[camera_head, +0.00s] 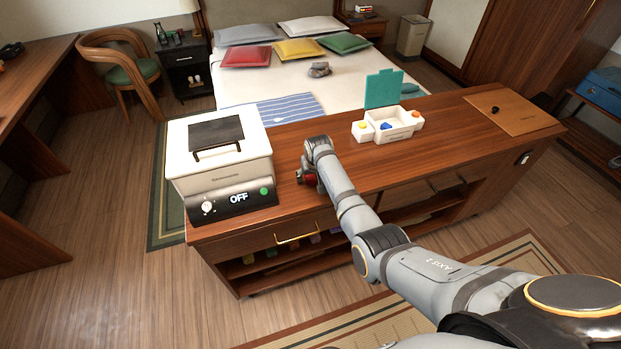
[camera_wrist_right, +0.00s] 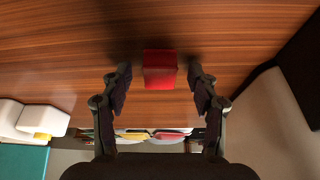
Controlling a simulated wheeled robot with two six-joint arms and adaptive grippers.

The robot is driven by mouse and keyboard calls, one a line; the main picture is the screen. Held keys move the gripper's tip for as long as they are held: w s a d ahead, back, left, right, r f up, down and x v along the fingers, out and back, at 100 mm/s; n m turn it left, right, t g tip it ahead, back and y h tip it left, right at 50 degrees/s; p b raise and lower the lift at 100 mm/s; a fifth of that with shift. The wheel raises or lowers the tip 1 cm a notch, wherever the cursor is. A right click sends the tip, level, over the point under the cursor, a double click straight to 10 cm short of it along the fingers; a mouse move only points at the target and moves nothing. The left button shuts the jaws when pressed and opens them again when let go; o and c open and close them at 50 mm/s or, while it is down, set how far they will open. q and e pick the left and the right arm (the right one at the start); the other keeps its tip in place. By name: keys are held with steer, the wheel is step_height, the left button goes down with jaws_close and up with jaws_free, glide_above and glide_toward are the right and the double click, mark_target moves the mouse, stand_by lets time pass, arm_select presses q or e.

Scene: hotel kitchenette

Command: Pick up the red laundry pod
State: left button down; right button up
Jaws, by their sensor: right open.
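The red laundry pod (camera_wrist_right: 160,70) shows in the right wrist view as a small red block on the wooden counter. It lies between the two fingertips of my right gripper (camera_wrist_right: 160,80), with a gap on each side. The right gripper is open and not touching the pod. In the head view my right gripper (camera_head: 307,177) is low over the counter, just right of the white appliance, and mostly hidden by its own wrist. A bit of red shows beside it there. My left gripper is in neither view.
The white appliance (camera_head: 220,165) with an OFF display stands close to the left of the gripper. A white box with a teal lid (camera_head: 383,88) holds coloured pods farther right. A wooden board (camera_head: 513,112) lies at the counter's right end. The counter between is clear.

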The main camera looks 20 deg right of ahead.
steer(key=c, duration=1)
steer(key=shift+r, duration=0.1)
